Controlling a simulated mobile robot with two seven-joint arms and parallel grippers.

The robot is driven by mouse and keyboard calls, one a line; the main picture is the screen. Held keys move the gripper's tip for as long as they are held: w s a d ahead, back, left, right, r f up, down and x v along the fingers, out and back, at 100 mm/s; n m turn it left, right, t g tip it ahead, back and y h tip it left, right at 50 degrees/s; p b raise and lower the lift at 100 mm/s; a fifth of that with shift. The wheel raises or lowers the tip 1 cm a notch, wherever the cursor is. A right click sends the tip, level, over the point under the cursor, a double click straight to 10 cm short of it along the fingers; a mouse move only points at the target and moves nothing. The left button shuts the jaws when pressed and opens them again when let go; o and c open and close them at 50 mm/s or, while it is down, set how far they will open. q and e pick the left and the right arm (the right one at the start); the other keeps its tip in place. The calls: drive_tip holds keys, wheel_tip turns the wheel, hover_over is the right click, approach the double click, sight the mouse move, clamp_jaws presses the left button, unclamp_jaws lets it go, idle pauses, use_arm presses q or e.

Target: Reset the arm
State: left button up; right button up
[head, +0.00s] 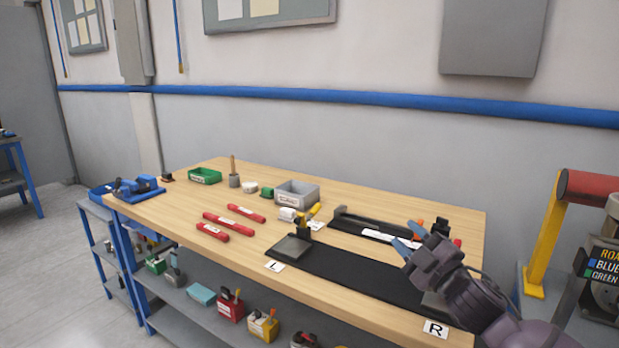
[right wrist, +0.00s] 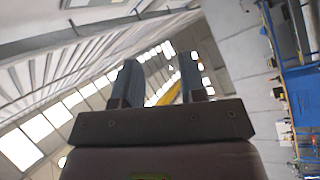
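My right gripper (head: 405,232) is raised above the right part of the wooden workbench (head: 365,308), with its arm coming in from the lower right. Its two blue-tipped fingers stand apart with nothing between them. The right wrist view also shows the right gripper (right wrist: 158,64) open and empty, its fingers pointing toward the ceiling and bright windows. My left gripper does not show in either view. The right gripper and arm hide part of a black mat (head: 350,276) on the bench.
Red bars (head: 228,223) lie at the middle left. A grey bin (head: 297,193), a green bin (head: 205,176) and a blue vise (head: 138,188) stand farther back. A black tray (head: 365,229) lies behind the mat. A yellow-and-red stand (head: 545,235) is at the right.

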drive_tip(key=s+d+f+m+g+h, duration=0.25)
drive_tip(key=s+f+m, duration=0.35)
drive_tip(key=f, duration=0.5)
drive_tip(key=s+d+f+m+g+h, duration=0.1)
drive_tip(key=s+d+f+m+h, duration=0.1)
drive_tip(key=s+f+m+h, duration=0.65)
drive_tip(key=s+d+f+g+y+b, duration=0.1)
drive_tip(key=s+d+f+g, duration=0.2)
drive_tip(key=s+f, duration=1.5)
drive_tip(key=shift+s+d+m+g+y, duration=0.2)
drive_tip(key=shift+s+m+g+y, duration=0.3)
drive_tip(key=shift+s, duration=0.4)
